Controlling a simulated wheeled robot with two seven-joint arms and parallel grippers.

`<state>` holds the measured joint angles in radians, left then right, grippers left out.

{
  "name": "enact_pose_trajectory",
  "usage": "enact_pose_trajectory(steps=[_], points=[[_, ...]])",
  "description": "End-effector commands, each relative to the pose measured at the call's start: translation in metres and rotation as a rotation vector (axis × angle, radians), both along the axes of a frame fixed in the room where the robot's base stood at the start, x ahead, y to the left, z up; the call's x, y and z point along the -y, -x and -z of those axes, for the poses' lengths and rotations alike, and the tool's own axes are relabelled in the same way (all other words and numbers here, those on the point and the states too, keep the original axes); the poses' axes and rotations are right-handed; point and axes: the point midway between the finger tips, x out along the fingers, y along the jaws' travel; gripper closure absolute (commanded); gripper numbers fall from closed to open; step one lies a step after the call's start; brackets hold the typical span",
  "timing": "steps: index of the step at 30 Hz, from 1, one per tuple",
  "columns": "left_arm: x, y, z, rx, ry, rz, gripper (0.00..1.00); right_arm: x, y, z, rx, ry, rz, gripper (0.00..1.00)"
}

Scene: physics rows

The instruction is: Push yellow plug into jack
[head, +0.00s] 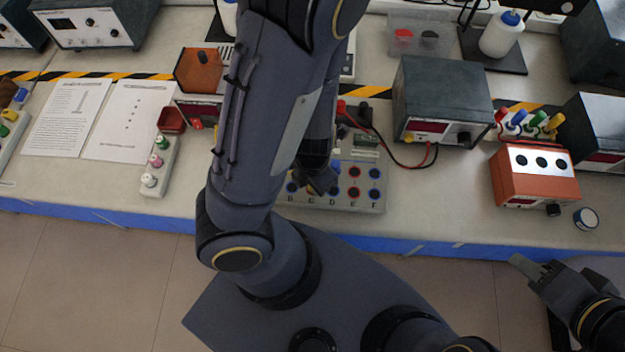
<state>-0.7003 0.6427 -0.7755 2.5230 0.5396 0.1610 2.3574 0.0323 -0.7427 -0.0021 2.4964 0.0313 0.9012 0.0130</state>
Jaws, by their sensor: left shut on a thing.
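The jack panel (377,208) is a pale box at the table's front edge, with rows of red and blue ringed jacks and letters along its front. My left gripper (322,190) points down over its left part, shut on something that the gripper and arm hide. I cannot tell whether it touches a jack. A yellow-topped plug (554,123) stands at the right end of a row of coloured plugs, behind an orange box. My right gripper (524,264) is low at the right, in front of the table edge and away from the panel; its finger gap is unclear.
A dark power supply (443,92) with red and black leads stands behind the panel to the right. The orange box (535,178) and a small round container (585,218) are at the right. A narrow strip with knobs (157,165) and papers (68,118) lie left.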

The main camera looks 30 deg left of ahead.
Motion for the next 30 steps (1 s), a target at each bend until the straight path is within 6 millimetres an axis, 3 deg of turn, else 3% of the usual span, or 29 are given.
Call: enact_pose_trajectory(steps=[6,7,12,18,23,30], points=[[0.0,0.0,0.0014,0.0,0.0,0.0,1.0,0.0,0.0,0.0011,0.0,0.0,0.0,0.64],[0.0,0.0,0.0014,0.0,0.0,0.0,0.77,0.0,0.0,0.0011,0.0,0.0,0.0,0.64],[0.0001,0.0001,0.0014,0.0,0.0,0.0,0.55,0.0,0.0,0.0011,0.0,0.0,0.0,0.64],[0.0001,0.0001,0.0014,0.0,0.0,0.0,0.53,0.0,0.0,0.0011,0.0,0.0,0.0,0.64],[0.0001,0.0001,0.0014,0.0,0.0,0.0,0.35,0.0,0.0,0.0011,0.0,0.0,0.0,0.64],[0.0001,0.0001,0.0013,0.0,0.0,0.0,0.35,0.0,0.0,0.001,0.0,0.0,0.0,0.64]])
